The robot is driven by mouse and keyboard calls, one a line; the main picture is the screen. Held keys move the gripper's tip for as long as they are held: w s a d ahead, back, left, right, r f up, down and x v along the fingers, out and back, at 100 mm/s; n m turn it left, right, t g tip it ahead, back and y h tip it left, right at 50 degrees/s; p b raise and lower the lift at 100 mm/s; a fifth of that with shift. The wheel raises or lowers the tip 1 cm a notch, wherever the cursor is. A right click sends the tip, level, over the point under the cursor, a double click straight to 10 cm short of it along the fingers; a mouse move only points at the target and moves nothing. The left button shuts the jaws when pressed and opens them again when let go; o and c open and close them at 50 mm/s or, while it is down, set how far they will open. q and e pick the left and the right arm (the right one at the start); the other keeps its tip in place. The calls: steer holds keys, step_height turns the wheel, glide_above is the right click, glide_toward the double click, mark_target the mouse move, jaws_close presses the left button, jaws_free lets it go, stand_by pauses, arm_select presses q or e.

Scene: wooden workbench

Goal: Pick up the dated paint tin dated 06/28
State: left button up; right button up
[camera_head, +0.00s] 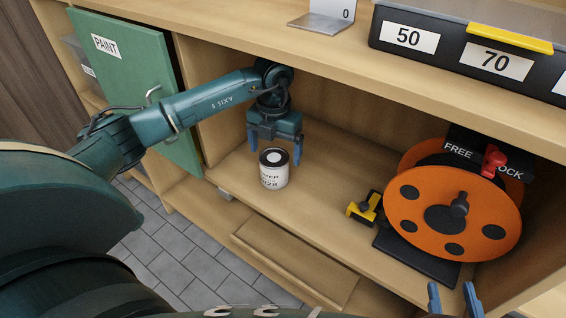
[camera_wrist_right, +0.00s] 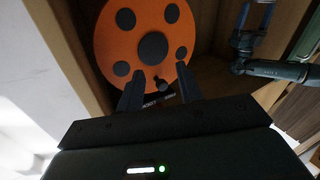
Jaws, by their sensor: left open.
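A small white paint tin (camera_head: 272,181) with a dark rim and a pale disc on its lid stands upright on the shelf inside the open cabinet. Its label is small; the date's end reads like 28, the rest is unclear. My left gripper (camera_head: 273,153) is open just above and behind the tin, one finger toward each side of its top; I cannot tell whether they touch it. The left gripper also shows in the right wrist view (camera_wrist_right: 246,42). My right gripper (camera_head: 454,295) is open and empty at the bottom right, with its fingers apart in its wrist view (camera_wrist_right: 160,90).
A green door (camera_head: 130,85) marked PAINT hangs open at left.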

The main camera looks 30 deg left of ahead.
mark_target(275, 157)
arm_select(q)
steer(key=shift+w+f, duration=0.2)
steer(key=shift+f, duration=0.05)
steer(key=shift+s+f+b, duration=0.1)
steer(key=shift+f+b, duration=0.55)
steer(key=shift+f, duration=0.9)
steer(key=f, duration=0.2)
steer(key=f+b, duration=0.1)
steer(key=f, duration=0.1)
steer(key=shift+s+a, duration=0.1)
steer(key=shift+a, duration=0.1)
steer(key=shift+r, duration=0.1)
steer(key=c, duration=1.3)
arm_select(e)
steer(key=shift+w+a+n+t+y, duration=0.1)
steer(key=shift+a+n+t+y, duration=0.35)
steer(key=shift+y, duration=0.25)
